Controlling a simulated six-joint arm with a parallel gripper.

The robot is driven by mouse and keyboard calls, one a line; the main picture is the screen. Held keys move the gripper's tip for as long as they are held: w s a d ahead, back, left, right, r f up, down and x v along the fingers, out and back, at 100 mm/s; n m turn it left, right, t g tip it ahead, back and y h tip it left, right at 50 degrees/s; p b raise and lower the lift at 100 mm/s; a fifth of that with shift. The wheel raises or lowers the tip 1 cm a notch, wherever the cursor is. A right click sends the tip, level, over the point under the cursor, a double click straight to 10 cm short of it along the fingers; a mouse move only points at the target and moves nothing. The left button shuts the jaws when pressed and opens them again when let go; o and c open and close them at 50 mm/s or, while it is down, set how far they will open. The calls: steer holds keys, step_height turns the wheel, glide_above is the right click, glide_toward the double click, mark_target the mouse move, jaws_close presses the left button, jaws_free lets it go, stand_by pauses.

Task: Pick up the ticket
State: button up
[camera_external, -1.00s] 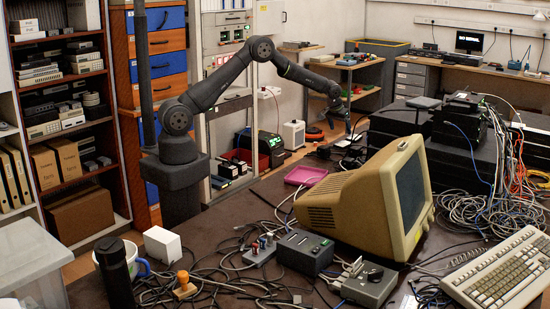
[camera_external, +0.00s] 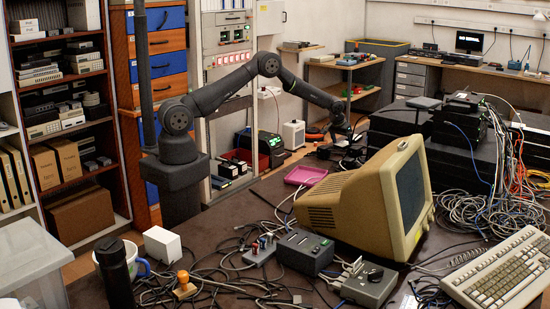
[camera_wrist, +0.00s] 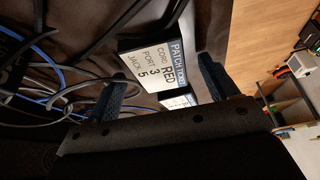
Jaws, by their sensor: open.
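The ticket (camera_wrist: 156,66) is a white card with a blue band reading PATCH, and lines for cord RED, port 3 and jack 5. In the wrist view it is in the upper middle, tilted, beyond and between the finger tips of my gripper (camera_wrist: 163,83). The fingers are spread, with one on each side of it. A second small white and blue surface (camera_wrist: 177,101) shows just below it. In the external view my gripper (camera_external: 350,137) is low at the far side of the dark table; the ticket cannot be made out there.
Blue and grey cables (camera_wrist: 50,72) lie left of the ticket in the wrist view. A beige monitor (camera_external: 345,207), pink tray (camera_external: 306,175) and black equipment stack (camera_external: 463,160) stand near the arm in the external view.

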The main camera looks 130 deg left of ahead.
steer(key=c, duration=1.2)
